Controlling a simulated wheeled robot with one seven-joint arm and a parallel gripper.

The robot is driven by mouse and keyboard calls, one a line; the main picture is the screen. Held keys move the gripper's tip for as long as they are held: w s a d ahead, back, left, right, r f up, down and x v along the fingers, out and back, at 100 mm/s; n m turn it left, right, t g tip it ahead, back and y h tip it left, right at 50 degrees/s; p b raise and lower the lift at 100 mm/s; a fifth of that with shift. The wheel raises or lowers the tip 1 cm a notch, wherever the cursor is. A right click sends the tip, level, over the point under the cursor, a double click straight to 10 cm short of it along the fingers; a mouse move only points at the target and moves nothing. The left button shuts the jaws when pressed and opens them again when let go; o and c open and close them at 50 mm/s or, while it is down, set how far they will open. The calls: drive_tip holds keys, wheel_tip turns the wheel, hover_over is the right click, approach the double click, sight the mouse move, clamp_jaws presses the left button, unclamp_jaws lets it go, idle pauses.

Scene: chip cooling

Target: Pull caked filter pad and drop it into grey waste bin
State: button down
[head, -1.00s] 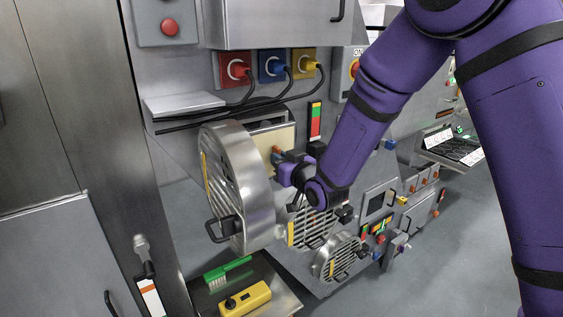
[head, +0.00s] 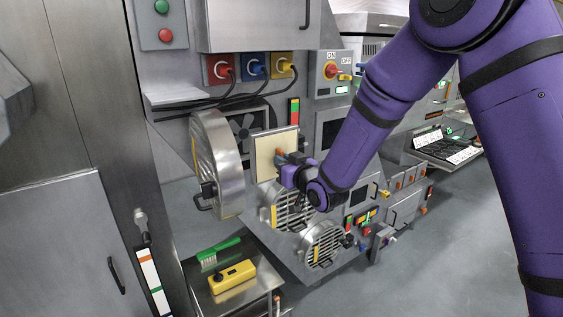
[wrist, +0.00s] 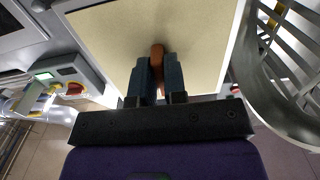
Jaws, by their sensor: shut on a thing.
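The caked filter pad (head: 269,153) is a flat beige square with a pale frame and an orange tab. My gripper (head: 287,164) is shut on the tab and holds the pad upright in front of the machine. In the wrist view, the gripper fingers (wrist: 158,80) pinch the orange tab (wrist: 157,58), and the pad's tan face (wrist: 205,30) fills the upper middle. Behind the pad, the housing opening (head: 243,122) shows a dark fan. The grey waste bin is not identifiable in these frames.
A round slatted steel cover (head: 222,160) stands swung open left of the pad; it also shows close by in the wrist view (wrist: 285,60). Below is a small steel table (head: 256,300) with a green brush (head: 222,250) and yellow device (head: 232,275). Floor at right is clear.

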drive_tip(key=v, duration=0.7)
idle(1.5)
drive_tip(key=shift+s, duration=0.1)
